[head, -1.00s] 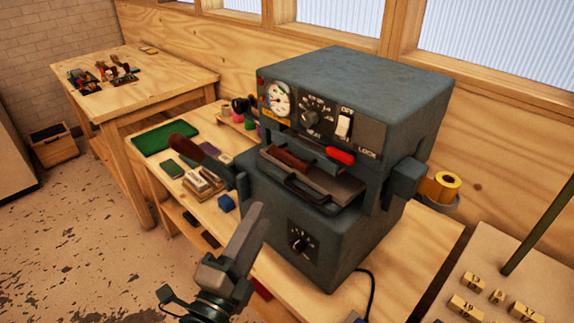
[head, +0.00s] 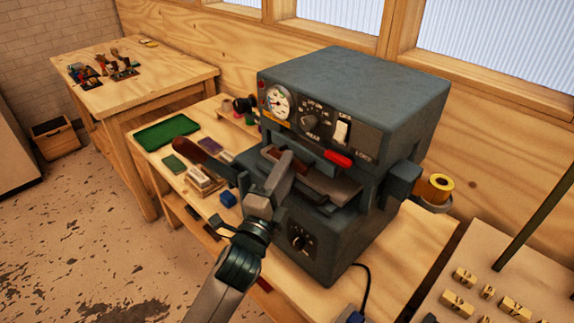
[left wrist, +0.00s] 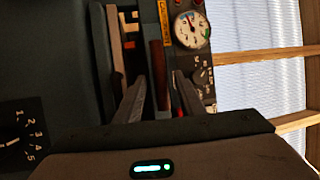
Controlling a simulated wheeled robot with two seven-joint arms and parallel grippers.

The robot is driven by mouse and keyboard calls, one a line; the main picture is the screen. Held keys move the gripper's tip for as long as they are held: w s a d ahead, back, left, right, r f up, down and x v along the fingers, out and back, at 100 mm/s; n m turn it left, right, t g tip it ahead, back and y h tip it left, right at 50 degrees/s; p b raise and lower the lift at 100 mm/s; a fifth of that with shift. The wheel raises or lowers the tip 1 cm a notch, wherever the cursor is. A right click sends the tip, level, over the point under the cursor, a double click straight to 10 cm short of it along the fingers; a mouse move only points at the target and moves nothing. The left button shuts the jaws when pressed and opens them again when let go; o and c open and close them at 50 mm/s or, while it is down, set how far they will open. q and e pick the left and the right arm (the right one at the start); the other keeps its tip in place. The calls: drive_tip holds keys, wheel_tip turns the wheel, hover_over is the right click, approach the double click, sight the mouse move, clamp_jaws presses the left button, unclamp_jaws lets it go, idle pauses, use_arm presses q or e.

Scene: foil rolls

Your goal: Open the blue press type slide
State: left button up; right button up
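The blue-grey press (head: 355,80) stands on the wooden bench. My right gripper is not in view.
A red lever (head: 338,159) sits above the slide, near a LOCK label. A dark wood-handled lever (head: 195,146) sticks out left of the press. A green tray (head: 166,132) and small blocks lie on the bench. A yellow roll (head: 436,187) is at the right.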

use_arm(q)
drive_tip(key=shift+w, duration=0.2)
clamp_jaws()
drive_tip(key=s+a+p, duration=0.3)
drive_tip(key=s+a, duration=0.6)
drive_tip(key=s, duration=0.1)
drive_tip(key=shift+a, duration=0.4)
unclamp_jaws()
drive_tip(key=shift+w, duration=0.1)
